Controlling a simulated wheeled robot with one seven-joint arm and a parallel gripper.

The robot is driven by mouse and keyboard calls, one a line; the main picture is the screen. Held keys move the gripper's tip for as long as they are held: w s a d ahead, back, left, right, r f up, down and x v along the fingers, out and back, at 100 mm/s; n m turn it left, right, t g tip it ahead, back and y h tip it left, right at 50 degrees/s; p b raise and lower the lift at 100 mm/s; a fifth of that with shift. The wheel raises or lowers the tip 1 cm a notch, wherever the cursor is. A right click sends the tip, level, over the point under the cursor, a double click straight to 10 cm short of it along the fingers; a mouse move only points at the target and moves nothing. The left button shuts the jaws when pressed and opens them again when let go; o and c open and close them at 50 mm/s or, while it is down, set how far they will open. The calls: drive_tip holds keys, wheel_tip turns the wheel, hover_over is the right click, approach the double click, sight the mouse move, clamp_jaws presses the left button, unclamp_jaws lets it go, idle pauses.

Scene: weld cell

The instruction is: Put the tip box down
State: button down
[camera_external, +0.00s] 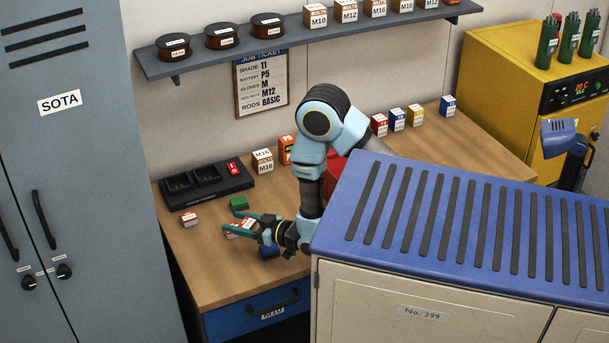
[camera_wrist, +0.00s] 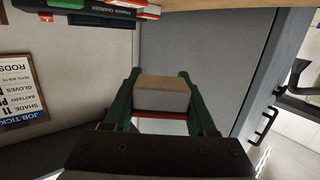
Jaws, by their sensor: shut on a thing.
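The tip box (camera_external: 240,229) is a small white and red box between the green fingers of my gripper (camera_external: 241,227), over the left part of the wooden bench (camera_external: 215,278). In the wrist view the box (camera_wrist: 162,95) shows a plain pale top and front, with one finger of my gripper (camera_wrist: 160,98) on each side. My gripper is shut on it and points left, low over the bench. I cannot tell whether the box touches the wood. My fingers hide part of its label.
A red and white box (camera_external: 190,219) lies left of my gripper, and a green block (camera_external: 239,202) lies just behind it. A black charger (camera_external: 207,184) and an M16 box (camera_external: 262,161) stand farther back. A grey locker (camera_external: 80,200) borders the bench's left. Bare wood lies in front.

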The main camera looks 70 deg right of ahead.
drive_tip(key=shift+w+a+r+n+y, duration=0.15)
drive_tip(key=shift+w+a+n+y, duration=0.25)
drive_tip(key=shift+a+y, duration=0.2)
drive_tip(key=shift+w+a+r+n+y, duration=0.1)
drive_tip(key=shift+w+a+n+y, duration=0.25)
drive_tip(key=shift+a+y, duration=0.2)
drive_tip(key=shift+a, duration=0.1)
drive_tip(key=shift+s, duration=0.1)
drive_tip(key=s+d+m+h, duration=0.1)
drive_tip(key=s+d+h, duration=0.1)
drive_tip(key=s+d+f+m+g+h+p, duration=0.1)
drive_tip(key=s+d+m+h, duration=0.1)
drive_tip(key=d+h, duration=0.1)
drive_tip(key=s+d+f+m+h, duration=0.1)
drive_tip(key=s+d+m+h, duration=0.1)
drive_tip(key=shift+s+d+g+h, duration=0.25)
drive_tip(key=shift+d+g, duration=0.1)
drive_tip(key=shift+g, duration=0.05)
drive_tip(key=s+d+r+m+g+h+p, duration=0.1)
drive_tip(key=s+d+m+g+h, duration=0.4)
drive_tip(key=s, duration=0.7)
drive_tip(key=shift+d+r+m+h+p, duration=0.45)
drive_tip(key=shift+d+m+h, duration=0.1)
drive_tip(key=shift+d, duration=0.7)
drive_tip(key=shift+s, duration=0.1)
